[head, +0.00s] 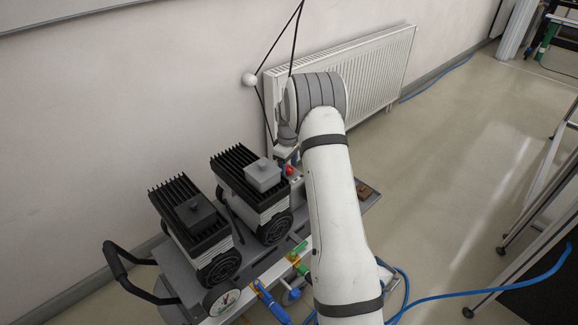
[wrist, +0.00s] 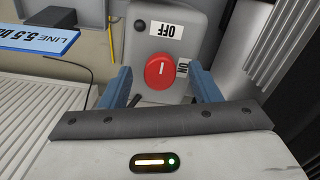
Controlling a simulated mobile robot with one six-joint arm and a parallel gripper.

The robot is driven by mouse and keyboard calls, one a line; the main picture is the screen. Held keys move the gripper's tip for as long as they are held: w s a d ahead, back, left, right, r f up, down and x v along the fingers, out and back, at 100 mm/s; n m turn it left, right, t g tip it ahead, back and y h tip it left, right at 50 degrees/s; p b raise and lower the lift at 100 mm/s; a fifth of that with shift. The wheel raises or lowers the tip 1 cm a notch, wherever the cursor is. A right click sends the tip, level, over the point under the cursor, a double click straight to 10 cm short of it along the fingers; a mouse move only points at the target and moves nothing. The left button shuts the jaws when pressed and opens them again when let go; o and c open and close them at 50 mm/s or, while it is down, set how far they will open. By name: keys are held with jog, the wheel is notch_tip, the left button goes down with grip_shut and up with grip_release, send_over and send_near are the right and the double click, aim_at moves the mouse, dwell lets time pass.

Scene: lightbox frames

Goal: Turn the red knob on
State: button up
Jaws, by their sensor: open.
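The red knob (wrist: 160,70) is round, with a white line mark, on a grey box (wrist: 172,20) in the wrist view. An OFF label (wrist: 166,30) is beside the white line, and an ON label (wrist: 184,69) is to the knob's right. My gripper (wrist: 165,82) is open, with one blue finger on each side of the knob in the picture. I cannot tell how far the fingertips are from it. In the head view, the red knob (head: 290,170) is small beside my arm, and my gripper is mostly hidden behind my arm.
Two black-finned motors (head: 190,215) stand on a grey cart with a black handle (head: 125,265). A white radiator (head: 375,70) is along the wall behind. A blue hose (head: 480,292) runs over the floor at right. A blue LINE label (wrist: 38,36) is left of the box.

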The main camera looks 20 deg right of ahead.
jog(key=shift+c, duration=0.4)
jog(key=c, duration=0.9)
jog(key=m+p, duration=0.1)
jog(key=m, duration=0.3)
jog(key=shift+r+m, duration=0.1)
jog(key=shift+m, duration=0.3)
jog(key=m+p, duration=0.1)
jog(key=m, duration=0.3)
jog(key=shift+m, duration=0.3)
jog(key=m, duration=0.4)
jog(key=shift+p, duration=0.3)
jog(key=shift+m, duration=2.1)
